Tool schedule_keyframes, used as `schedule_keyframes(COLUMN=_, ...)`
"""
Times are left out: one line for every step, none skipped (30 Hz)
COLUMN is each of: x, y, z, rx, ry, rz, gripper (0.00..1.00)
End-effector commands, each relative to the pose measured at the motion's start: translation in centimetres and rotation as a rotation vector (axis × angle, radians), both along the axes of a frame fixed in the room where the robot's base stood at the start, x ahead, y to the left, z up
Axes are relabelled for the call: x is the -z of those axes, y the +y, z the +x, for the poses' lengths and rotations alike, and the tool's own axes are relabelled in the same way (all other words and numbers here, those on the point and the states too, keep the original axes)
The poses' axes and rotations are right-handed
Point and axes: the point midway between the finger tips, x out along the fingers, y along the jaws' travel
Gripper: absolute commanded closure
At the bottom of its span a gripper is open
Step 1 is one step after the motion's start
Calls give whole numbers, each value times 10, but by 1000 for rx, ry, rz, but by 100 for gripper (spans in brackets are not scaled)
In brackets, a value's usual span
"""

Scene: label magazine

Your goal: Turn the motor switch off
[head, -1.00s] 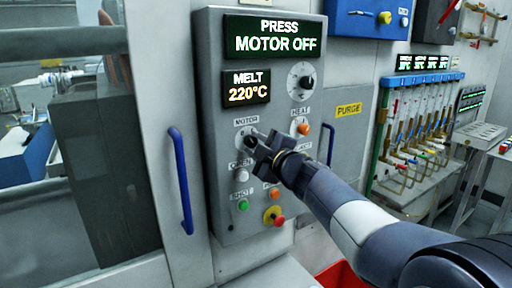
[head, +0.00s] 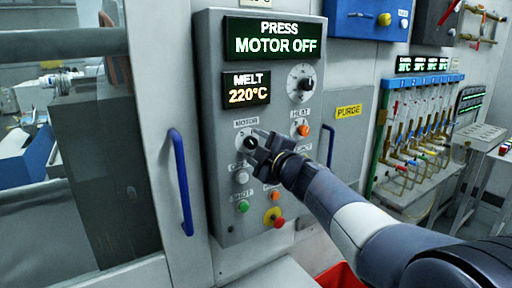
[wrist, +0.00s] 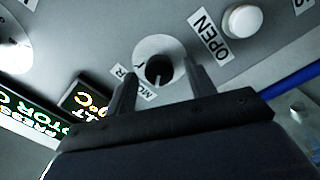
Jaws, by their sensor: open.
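The motor switch (head: 249,142) is a black knob on a round pale plate under the MOTOR label on the grey control panel (head: 225,180). In the wrist view the motor switch (wrist: 159,69) shows between and beyond the two fingers. My gripper (head: 256,146) is open in front of the panel, just right of the switch in the head view, and holds nothing. In the wrist view my gripper (wrist: 160,85) has a finger on each side of the knob; contact cannot be told. The panel display (head: 276,38) reads PRESS MOTOR OFF.
The white OPEN button (head: 241,177), green SHOT button (head: 243,206) and red emergency button (head: 274,217) sit below. A blue door handle (head: 181,180) stands left of the panel.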

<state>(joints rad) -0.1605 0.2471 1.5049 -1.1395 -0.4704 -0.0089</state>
Motion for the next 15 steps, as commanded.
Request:
schedule_keyframes(x=0, y=0, z=0, rx=0, ry=0, rz=0, gripper=48)
schedule_keyframes(x=0, y=0, z=0, rx=0, ry=0, rz=0, gripper=48)
schedule_keyframes(x=0, y=-1, z=-2, rx=0, ry=-1, rz=1, gripper=48)
schedule_keyframes(x=-1, y=-2, z=-3, rx=0, ry=-1, rz=1, gripper=48)
schedule_keyframes(x=-1, y=-4, z=-5, rx=1, ry=-1, rz=1, gripper=48)
schedule_keyframes(x=-1, y=-6, z=-8, rx=1, ry=-1, rz=1, gripper=48)
schedule_keyframes(x=0, y=-8, z=-11, rx=2, ry=-1, rz=1, gripper=48)
schedule_keyframes(x=0, y=-10, z=-14, rx=2, ry=-1, rz=1, gripper=48)
schedule_keyframes(x=0, y=-13, z=-20, rx=2, ry=-1, rz=1, gripper=48)
schedule_keyframes(x=0, y=-16, z=-24, rx=2, ry=-1, rz=1, gripper=48)
schedule_keyframes(x=0, y=-20, z=-29, rx=2, ry=-2, rz=0, gripper=48)
schedule_keyframes(x=0, y=-24, z=-35, rx=3, ry=-2, rz=0, gripper=48)
schedule_keyframes(x=0, y=-27, z=-40, rx=3, ry=-2, rz=0, gripper=48)
schedule_keyframes(x=1, y=-30, z=-45, rx=3, ry=-2, rz=0, gripper=48)
schedule_keyframes(x=1, y=-35, z=-51, rx=3, ry=-2, rz=0, gripper=48)
